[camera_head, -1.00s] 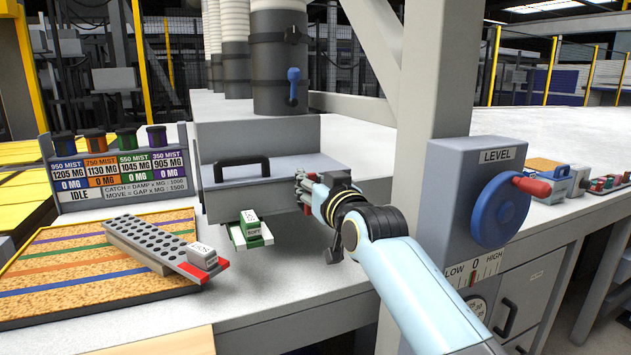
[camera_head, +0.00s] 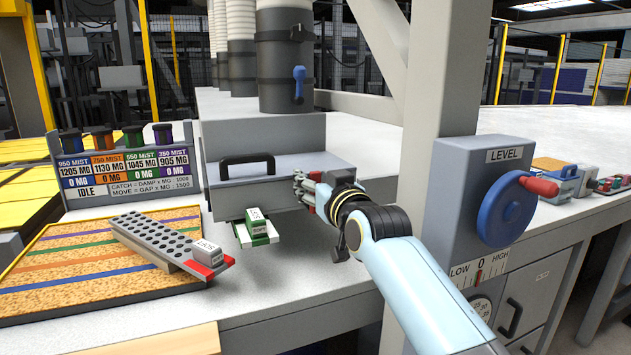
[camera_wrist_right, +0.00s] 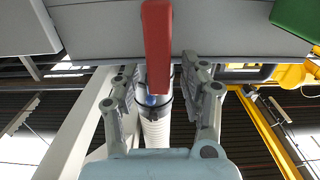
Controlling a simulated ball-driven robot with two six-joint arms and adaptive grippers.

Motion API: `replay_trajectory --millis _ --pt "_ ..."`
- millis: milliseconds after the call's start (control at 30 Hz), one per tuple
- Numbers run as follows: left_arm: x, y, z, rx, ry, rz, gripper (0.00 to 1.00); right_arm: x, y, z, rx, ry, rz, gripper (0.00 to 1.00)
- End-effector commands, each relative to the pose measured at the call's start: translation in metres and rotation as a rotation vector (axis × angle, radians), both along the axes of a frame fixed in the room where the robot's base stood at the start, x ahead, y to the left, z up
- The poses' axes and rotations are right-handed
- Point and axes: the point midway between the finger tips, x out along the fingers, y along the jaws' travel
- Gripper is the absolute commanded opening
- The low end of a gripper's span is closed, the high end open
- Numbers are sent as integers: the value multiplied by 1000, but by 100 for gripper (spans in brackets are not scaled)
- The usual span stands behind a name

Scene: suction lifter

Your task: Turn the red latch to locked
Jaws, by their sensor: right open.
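The red latch (camera_wrist_right: 157,45) is a flat red bar in the right wrist view, reaching down from the edge of a grey box. In that view my right gripper (camera_wrist_right: 165,98) is open, with one finger on each side of the bar. I see gaps between the bar and the fingers. In the head view my right gripper (camera_head: 303,187) is at the right front of the grey box (camera_head: 290,168). There the fingers mostly hide the latch; only small bits of red show. My left gripper is not in view.
A perforated ramp (camera_head: 165,240) lies on the striped board (camera_head: 85,262) at left.

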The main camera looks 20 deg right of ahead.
Motion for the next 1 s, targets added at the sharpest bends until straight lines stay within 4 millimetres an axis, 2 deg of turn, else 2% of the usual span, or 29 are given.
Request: replay_trajectory --millis 167,267,600,700,833,1000 --pt "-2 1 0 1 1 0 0 -3 0 0 1 -1 0 44" --pt "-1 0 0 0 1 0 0 -15 0 -1 2 0 0 44" --pt "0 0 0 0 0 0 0 -89 -3 -1 1 0 0 44" --pt "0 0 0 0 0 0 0 -105 -3 -1 1 1 0 44" --pt "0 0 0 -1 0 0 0 -117 -4 0 0 0 0 44" --pt "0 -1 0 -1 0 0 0 -120 -4 0 0 1 0 44"
